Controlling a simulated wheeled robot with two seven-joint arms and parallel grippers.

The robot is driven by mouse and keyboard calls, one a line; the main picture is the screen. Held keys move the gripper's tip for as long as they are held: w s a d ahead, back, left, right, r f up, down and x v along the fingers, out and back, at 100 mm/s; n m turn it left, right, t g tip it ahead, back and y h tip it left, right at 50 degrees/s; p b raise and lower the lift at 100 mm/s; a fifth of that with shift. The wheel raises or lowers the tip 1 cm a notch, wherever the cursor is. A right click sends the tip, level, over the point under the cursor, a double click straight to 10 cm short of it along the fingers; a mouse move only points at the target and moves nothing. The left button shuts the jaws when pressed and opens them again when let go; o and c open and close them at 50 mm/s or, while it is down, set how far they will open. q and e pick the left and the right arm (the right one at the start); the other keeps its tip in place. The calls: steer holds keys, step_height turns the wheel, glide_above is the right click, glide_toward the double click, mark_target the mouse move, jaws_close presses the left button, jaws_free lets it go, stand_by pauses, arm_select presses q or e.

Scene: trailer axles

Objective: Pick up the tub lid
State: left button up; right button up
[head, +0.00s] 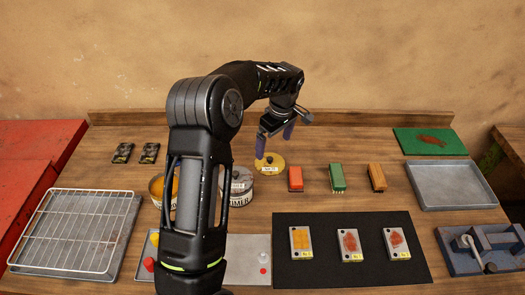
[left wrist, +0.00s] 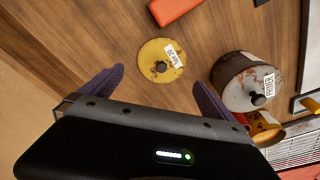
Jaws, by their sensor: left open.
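The tub lid, a round yellow, rust-stained disc with a dark knob and a white label, lies flat on the wooden table (head: 340,210) near the middle. The tub lid (head: 272,167) also shows in the left wrist view (left wrist: 152,72). My left gripper (head: 275,138) is above the far side of the lid, with its purple fingers apart and empty. In the left wrist view the lid lies beyond and between the fingertips (left wrist: 160,80), not touched by them. My right gripper is not in view.
A grey primer tin (head: 240,188) with a knobbed lid stands just left of the tub lid, and an open tin with orange contents (head: 156,187) is further left. A red block (head: 295,178), a green block (head: 337,178) and an orange block (head: 377,178) lie to the right.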

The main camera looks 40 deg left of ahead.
mark_target(271, 159)
arm_select(q)
steer(key=shift+d+r, duration=0.1)
steer(key=shift+r, duration=0.05)
steer(key=shift+a+f, duration=0.2)
steer(key=shift+f, duration=1.15)
steer(key=f, duration=0.5)
steer(key=shift+s+a+f, duration=0.1)
steer(key=shift+a, duration=0.25)
steer(key=c, duration=1.1)
